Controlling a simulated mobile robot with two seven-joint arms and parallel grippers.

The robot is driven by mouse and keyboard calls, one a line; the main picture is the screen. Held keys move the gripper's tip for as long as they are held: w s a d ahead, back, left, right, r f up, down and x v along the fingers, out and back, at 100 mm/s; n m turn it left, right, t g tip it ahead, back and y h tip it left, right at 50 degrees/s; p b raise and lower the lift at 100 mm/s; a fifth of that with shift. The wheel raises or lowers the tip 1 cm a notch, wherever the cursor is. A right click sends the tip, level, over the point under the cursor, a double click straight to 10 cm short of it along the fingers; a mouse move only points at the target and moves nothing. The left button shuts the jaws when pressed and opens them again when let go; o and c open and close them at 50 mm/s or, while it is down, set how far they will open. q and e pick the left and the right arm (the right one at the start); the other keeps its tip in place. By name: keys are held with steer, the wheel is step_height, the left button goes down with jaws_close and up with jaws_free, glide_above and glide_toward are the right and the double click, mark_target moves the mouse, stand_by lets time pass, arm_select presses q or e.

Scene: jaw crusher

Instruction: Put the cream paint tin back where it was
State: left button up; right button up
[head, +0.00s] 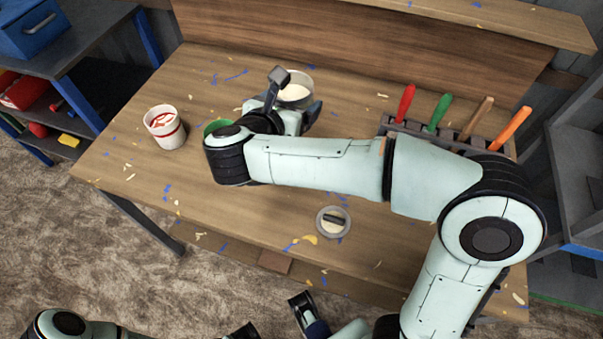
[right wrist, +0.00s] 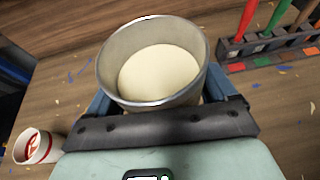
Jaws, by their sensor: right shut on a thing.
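The cream paint tin (head: 296,88) is an open grey metal tin with cream paint inside, at the back middle of the workbench. It fills the upper middle of the right wrist view (right wrist: 158,75) and looks about upright there. My right gripper (head: 311,113) is shut on it, with a blue finger on each side in the wrist view. I cannot tell whether the tin's base touches the bench, because the gripper hides it. Part of my left arm and gripper (head: 302,305) shows at the bottom edge of the head view; its jaws are not clear.
A white tin with red paint (head: 165,128) stands at the bench's left. A green thing (head: 216,126) is mostly hidden behind my right arm. A round grey dish (head: 333,222) with a dark piece lies near the front. A rack (head: 450,138) holds colored-handled tools at right.

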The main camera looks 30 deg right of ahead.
steer(key=shift+f, duration=0.4)
step_height(320, 180, down, 15)
steer(key=b, duration=0.3)
steer(key=shift+r, duration=0.2)
arm_select(q)
steer(key=w+a+f+t+b, duration=0.1)
steer(key=w+f, duration=0.3)
steer(key=shift+a+f+y, duration=0.2)
steer(key=shift+a+y, duration=0.05)
steer(key=shift+y, duration=0.05)
arm_select(e)
steer(key=shift+f, duration=2.3)
steer(key=shift+f, duration=0.15)
steer(key=o, duration=1.3)
arm_select(q)
steer(key=shift+w+a+f+t, duration=0.1)
steer(key=shift+w+f+t, duration=0.1)
steer(key=shift+t, duration=0.1)
